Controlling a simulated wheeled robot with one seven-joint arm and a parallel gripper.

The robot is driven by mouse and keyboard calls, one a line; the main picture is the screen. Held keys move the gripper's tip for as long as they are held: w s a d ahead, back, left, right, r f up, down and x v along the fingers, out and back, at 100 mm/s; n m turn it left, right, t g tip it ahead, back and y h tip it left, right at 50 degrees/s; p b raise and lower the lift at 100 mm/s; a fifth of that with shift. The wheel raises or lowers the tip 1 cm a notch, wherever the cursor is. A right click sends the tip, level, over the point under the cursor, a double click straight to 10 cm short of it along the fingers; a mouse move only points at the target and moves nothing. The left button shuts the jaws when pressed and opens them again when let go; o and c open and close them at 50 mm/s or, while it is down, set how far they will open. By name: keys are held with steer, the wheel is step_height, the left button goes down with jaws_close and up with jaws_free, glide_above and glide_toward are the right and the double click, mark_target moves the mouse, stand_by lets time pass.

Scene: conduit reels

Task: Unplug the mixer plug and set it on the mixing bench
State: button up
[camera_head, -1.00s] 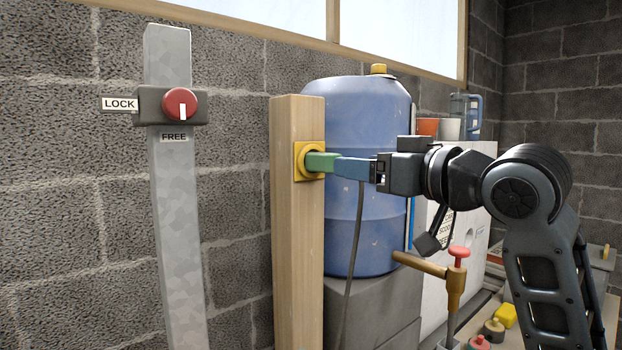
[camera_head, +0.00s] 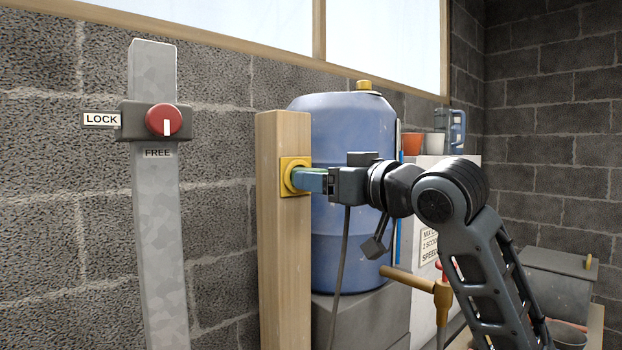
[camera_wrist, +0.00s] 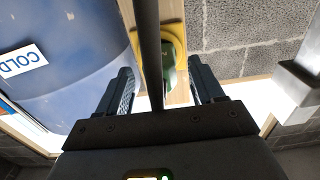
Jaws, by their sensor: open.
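The green mixer plug (camera_wrist: 169,76) sits in a yellow socket (camera_head: 287,163) on a wooden post (camera_head: 285,245). In the head view my fingers hide most of the plug. My gripper (camera_head: 302,180) is at the socket, level with the plug. In the wrist view my gripper (camera_wrist: 160,68) is open, with one finger on each side of the plug and gaps showing. A dark cable (camera_head: 340,265) hangs below my gripper and crosses the wrist view between the fingers. I cannot tell which surface is the mixing bench.
A red knob (camera_head: 164,120) on a metal post (camera_head: 158,230) has its white mark toward FREE. A blue barrel (camera_head: 345,130) stands close behind the wooden post. A brass T-handle (camera_head: 408,280) stands below my arm. A grey lidded box (camera_head: 555,275) is at right.

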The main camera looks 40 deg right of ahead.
steer(key=shift+w, duration=1.65)
steer(key=shift+p, duration=0.45)
steer(key=shift+c, duration=0.2)
jaws_close()
steer(key=shift+s, duration=0.15)
steer(key=shift+s, duration=2.9)
